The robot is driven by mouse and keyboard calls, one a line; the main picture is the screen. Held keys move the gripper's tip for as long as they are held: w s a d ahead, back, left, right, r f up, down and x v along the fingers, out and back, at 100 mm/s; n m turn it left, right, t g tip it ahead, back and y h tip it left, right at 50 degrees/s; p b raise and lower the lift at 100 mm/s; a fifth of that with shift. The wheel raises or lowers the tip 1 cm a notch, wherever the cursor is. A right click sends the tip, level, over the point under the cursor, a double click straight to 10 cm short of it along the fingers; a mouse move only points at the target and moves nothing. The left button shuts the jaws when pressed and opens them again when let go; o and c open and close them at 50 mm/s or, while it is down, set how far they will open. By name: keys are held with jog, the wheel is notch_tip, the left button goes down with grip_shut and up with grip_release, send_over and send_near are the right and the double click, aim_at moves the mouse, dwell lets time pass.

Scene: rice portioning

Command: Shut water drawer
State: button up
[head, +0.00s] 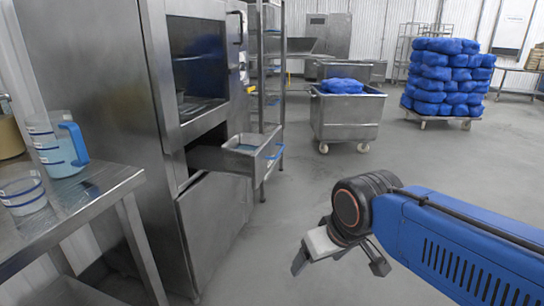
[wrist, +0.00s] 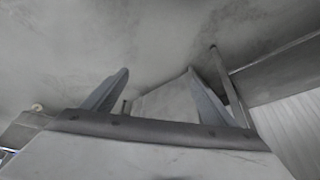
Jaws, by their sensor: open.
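The water drawer (head: 262,153) is a steel drawer sticking out of the front of a tall steel cabinet (head: 110,110). It is pulled open, with what looks like water inside and a blue strip on its front edge. My gripper (head: 336,262) is in front of the cabinet, to the right of and nearer than the drawer, apart from it. Its fingers are spread and empty. In the wrist view both fingers (wrist: 158,92) stand apart with only grey surfaces beyond them. The drawer cannot be made out in the wrist view.
A steel table (head: 75,210) at the left holds a jug with a blue handle (head: 58,145) and a measuring cup (head: 22,193). A wheeled steel bin (head: 346,115) and a pallet of blue sacks (head: 447,80) stand farther back. The floor between my gripper and the drawer is clear.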

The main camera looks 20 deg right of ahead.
jog(key=shift+m, duration=0.5)
jog(key=w+r, duration=0.2)
jog(key=w, duration=0.1)
jog(key=w+r, duration=0.1)
jog(key=w, duration=0.1)
jog(key=shift+w+a+r, duration=0.1)
jog(key=shift+w+r, duration=0.05)
jog(key=shift+w, duration=0.05)
jog(key=c, duration=1.5)
jog(key=shift+m+t+y, duration=0.4)
jog(key=shift+m, duration=0.3)
jog(key=w+r, duration=0.1)
jog(key=w, duration=0.2)
jog(key=w+r, duration=0.1)
jog(key=w, duration=0.1)
jog(key=w+r, duration=0.2)
jog(key=w, duration=0.1)
jog(key=shift+w+d, duration=0.35)
grip_shut()
notch_tip(320, 180, up, 5)
jog(key=m+t, duration=0.2)
jog(key=m, duration=0.2)
send_over(266, 164)
jog(key=s+d, duration=0.2)
jog(key=s, duration=0.7)
jog(key=shift+y, duration=0.3)
jog(key=x, duration=0.9)
jog(key=shift+w+f, duration=0.15)
jog(key=shift+f, duration=0.05)
